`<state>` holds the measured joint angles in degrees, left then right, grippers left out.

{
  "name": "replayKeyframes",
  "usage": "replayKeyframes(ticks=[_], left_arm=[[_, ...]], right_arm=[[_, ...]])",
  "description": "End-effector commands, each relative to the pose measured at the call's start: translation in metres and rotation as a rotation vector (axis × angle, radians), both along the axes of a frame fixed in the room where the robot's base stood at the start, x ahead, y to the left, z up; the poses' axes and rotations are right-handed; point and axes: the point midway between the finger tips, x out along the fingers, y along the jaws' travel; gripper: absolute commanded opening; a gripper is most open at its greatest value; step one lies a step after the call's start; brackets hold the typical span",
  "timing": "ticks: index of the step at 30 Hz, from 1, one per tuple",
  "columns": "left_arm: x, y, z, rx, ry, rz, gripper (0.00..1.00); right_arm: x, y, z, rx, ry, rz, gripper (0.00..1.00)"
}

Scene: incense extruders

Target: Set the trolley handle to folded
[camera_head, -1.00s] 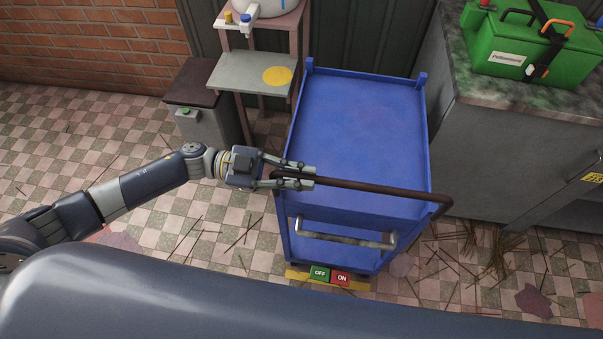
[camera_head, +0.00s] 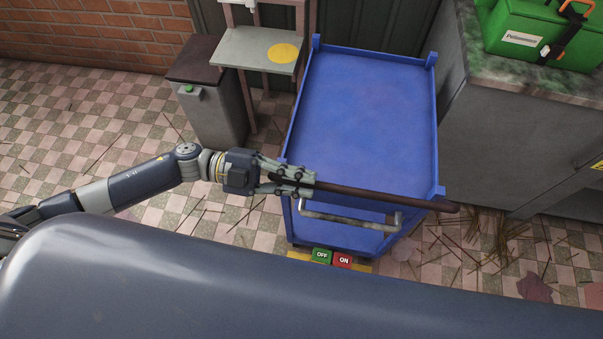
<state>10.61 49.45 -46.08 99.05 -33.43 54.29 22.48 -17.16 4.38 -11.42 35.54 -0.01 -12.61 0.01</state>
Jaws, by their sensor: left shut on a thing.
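The blue trolley (camera_head: 365,105) stands in the middle of the head view, its flat top deck empty. Its brown bar handle (camera_head: 385,196) runs across the near edge of the deck and sticks out past the near right corner. My left gripper (camera_head: 308,184) is shut on the left end of this handle and hides that end. A grey metal bar (camera_head: 348,221) sits lower on the trolley's near side, below the handle. My right gripper is not in view.
Green OFF and red ON pedals (camera_head: 332,258) are at the trolley's near foot. A grey bin (camera_head: 211,110) and a small shelf stand (camera_head: 250,50) are left of it. A grey cabinet (camera_head: 485,140) with a green toolbox (camera_head: 525,40) stands close on the right.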

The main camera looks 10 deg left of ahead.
Motion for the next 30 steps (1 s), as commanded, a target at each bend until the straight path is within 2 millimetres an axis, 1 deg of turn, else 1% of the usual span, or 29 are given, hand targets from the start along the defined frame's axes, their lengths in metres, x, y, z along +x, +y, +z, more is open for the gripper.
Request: replayKeyframes(ticks=[1,3,16,17,18,19,23,30], left_arm=[[-0.0052,-0.0003,-0.0053,0.004,0.017,-0.005,0.00],[-0.0065,-0.0003,-0.0064,0.004,0.019,-0.006,0.00],[-0.0082,0.0000,-0.0084,0.007,0.021,-0.008,0.00],[-0.0081,0.0000,-0.0083,0.007,0.021,-0.008,0.19],[-0.0079,0.0000,-0.0083,0.007,0.021,-0.008,0.28],[-0.0079,0.0001,-0.0082,0.008,0.020,-0.008,0.32],[-0.0071,0.0001,-0.0076,0.006,0.018,-0.006,0.35],[-0.0056,-0.0002,-0.0056,0.004,0.014,-0.004,0.35]], right_arm=[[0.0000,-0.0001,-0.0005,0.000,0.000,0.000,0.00],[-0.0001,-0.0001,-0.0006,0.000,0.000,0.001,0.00],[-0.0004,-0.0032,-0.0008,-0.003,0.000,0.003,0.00],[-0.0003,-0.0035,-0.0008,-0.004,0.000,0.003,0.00],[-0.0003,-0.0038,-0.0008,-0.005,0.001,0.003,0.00],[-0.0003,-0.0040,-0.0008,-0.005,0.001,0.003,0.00],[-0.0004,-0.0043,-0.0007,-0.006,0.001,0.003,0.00],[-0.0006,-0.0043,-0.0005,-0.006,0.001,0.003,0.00]])
